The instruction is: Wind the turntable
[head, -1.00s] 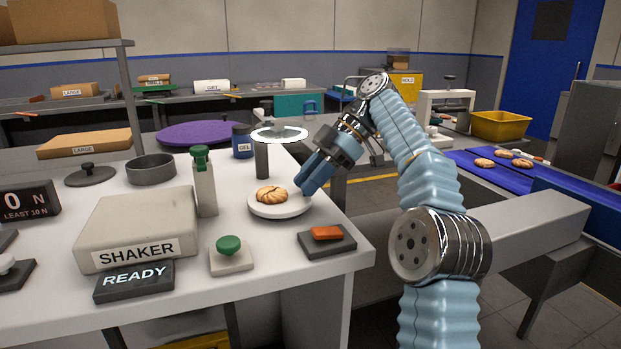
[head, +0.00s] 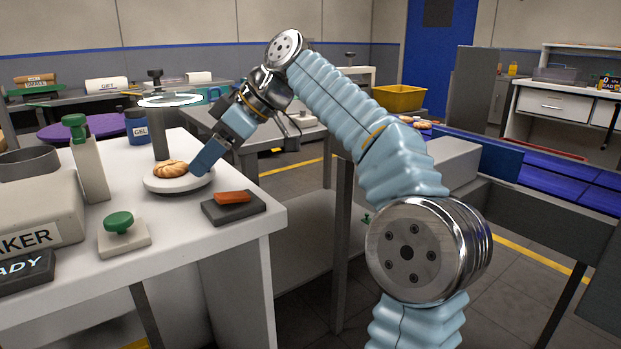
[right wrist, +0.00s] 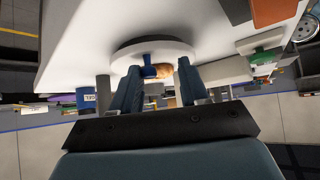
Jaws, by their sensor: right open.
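The turntable (head: 160,186) is a low white disc near the right end of the white bench, and a golden-brown biscuit (head: 171,169) lies on it. My right gripper (head: 203,166) slants down at the turntable's right edge, beside the biscuit. In the right wrist view, the open fingers (right wrist: 158,68) stand either side of a small blue peg (right wrist: 149,66) at the turntable (right wrist: 152,48). The biscuit (right wrist: 163,72) shows behind the peg. I cannot tell whether a finger touches the peg. My left gripper is out of view.
A dark pad with an orange-red block (head: 234,198) lies right of the turntable, close to the bench edge. A green button (head: 119,222) and a green-topped post (head: 86,160) stand to the left. A dark post with a white ring lamp (head: 170,100) rises behind.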

